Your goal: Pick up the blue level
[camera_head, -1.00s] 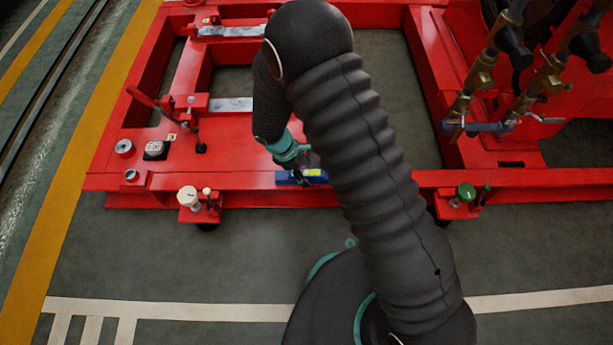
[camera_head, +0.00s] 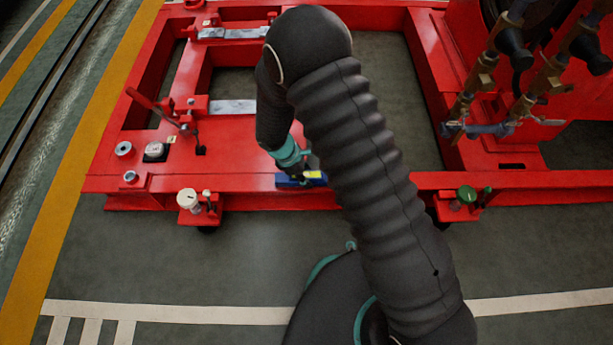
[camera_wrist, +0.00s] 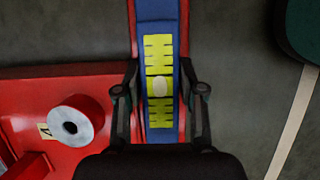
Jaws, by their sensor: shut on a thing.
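The blue level (camera_head: 288,181) is at the front beam of the red frame in the head view, partly hidden by my arm. In the wrist view the blue level (camera_wrist: 154,12) runs up the picture, with a yellow marked panel and a pale oval vial in its middle. My gripper (camera_wrist: 160,92) has one finger on each side of the level and is shut on it. In the head view my gripper (camera_head: 308,168) is over the beam, its fingers mostly hidden. I cannot tell whether the level touches the beam.
The red frame (camera_head: 235,183) has a white-capped fitting (camera_head: 187,198) at its front and a green-capped one (camera_head: 466,194) to the right. A lever (camera_head: 150,103) stands at the left. Brass and dark pipes (camera_head: 485,75) rise at the right. The grey floor in front is open.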

